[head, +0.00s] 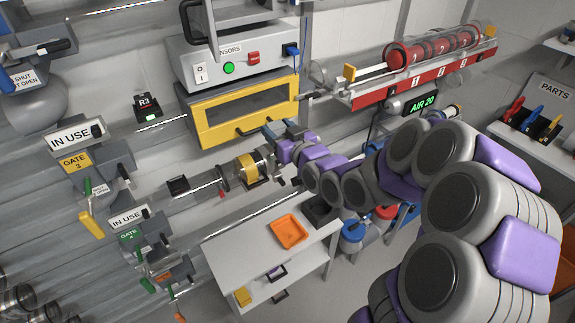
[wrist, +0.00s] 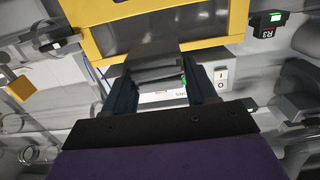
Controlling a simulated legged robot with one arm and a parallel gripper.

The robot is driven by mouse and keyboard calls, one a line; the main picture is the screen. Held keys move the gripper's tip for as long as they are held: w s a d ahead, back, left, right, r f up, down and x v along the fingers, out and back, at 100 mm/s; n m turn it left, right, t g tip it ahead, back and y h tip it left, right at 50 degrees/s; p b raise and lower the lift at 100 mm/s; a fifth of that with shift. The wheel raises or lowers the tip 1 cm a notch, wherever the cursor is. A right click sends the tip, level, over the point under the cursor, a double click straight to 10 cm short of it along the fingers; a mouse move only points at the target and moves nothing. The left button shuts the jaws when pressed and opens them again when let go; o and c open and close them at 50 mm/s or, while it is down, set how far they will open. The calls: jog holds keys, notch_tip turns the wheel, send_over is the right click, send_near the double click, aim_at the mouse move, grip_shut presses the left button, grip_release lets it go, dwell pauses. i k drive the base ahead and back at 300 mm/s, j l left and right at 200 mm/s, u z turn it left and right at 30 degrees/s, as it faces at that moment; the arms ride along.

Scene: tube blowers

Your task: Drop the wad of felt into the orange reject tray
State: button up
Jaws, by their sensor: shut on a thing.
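My gripper (head: 271,130) is in front of the lower edge of the yellow-framed box in the head view. In the wrist view its two dark fingers (wrist: 163,84) are on either side of a dark grey, layered, blocky piece, which looks like the wad of felt (wrist: 155,68). The gripper is shut on it, clear of any surface that I can see. In the head view the wad is too small to make out at the fingers. The orange reject tray (head: 288,231) lies on the white cabinet top, below the gripper, and looks empty.
The yellow box (head: 210,128) with a dark window sits under the grey sensors box (head: 190,52). A clear tube with a brass-coloured fitting (head: 244,170) runs below my gripper, above the tray. A dark block (head: 320,212) is right of the tray. Gates (head: 76,160) are at left.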

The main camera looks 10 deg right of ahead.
aim_at(285, 230)
jog(key=k, duration=1.1)
jog(key=k+z, duration=0.15)
jog(key=z, duration=1.3)
jog(key=j+z, duration=0.45)
jog(key=j, duration=0.2)
jog(key=k+j+z, duration=0.1)
jog(key=j+z, duration=0.35)
jog(key=j, duration=0.2)
jog(key=k+j, duration=0.1)
jog(key=j, duration=0.35)
jog(key=k+j, duration=0.1)
jog(key=j, duration=0.3)
jog(key=k+j, duration=0.1)
jog(key=j, duration=0.35)
jog(key=k+j, duration=0.1)
jog(key=j, duration=0.3)
jog(key=k+j, duration=0.1)
jog(key=j, duration=0.35)
jog(key=k+j, duration=0.1)
jog(key=j, duration=0.3)
